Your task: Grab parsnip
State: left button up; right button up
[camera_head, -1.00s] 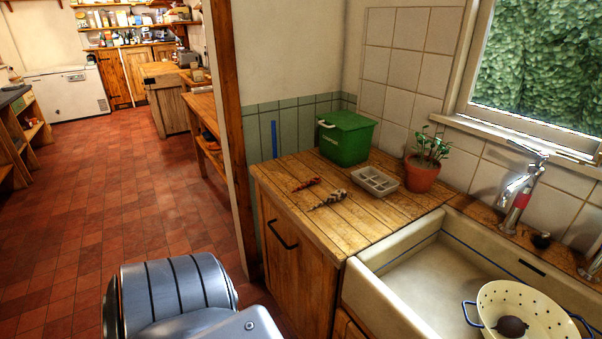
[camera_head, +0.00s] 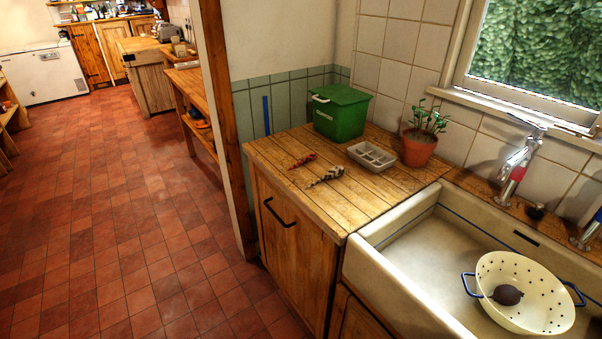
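I cannot clearly make out a parsnip. A small dark-and-pale patterned thing (camera_head: 326,177) lies on the wooden counter (camera_head: 270,162); it is too small to name. A small red thing (camera_head: 302,161) lies just behind it, to the left. A dark, roundish thing with a thin tail (camera_head: 507,295) lies in the cream colander (camera_head: 548,312) inside the sink. Neither of my grippers is in view.
A green lidded bin (camera_head: 340,115), a grey sectioned tray (camera_head: 372,155) and a potted plant (camera_head: 418,148) stand at the back of the counter. A white sink (camera_head: 372,268) with a tap (camera_head: 514,172) is at right. The tiled floor (camera_head: 130,235) at left is clear.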

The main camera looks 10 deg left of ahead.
aim_at(337, 171)
jog(key=z, duration=3.5)
jog(key=k, duration=1.85)
jog(key=u, duration=1.3)
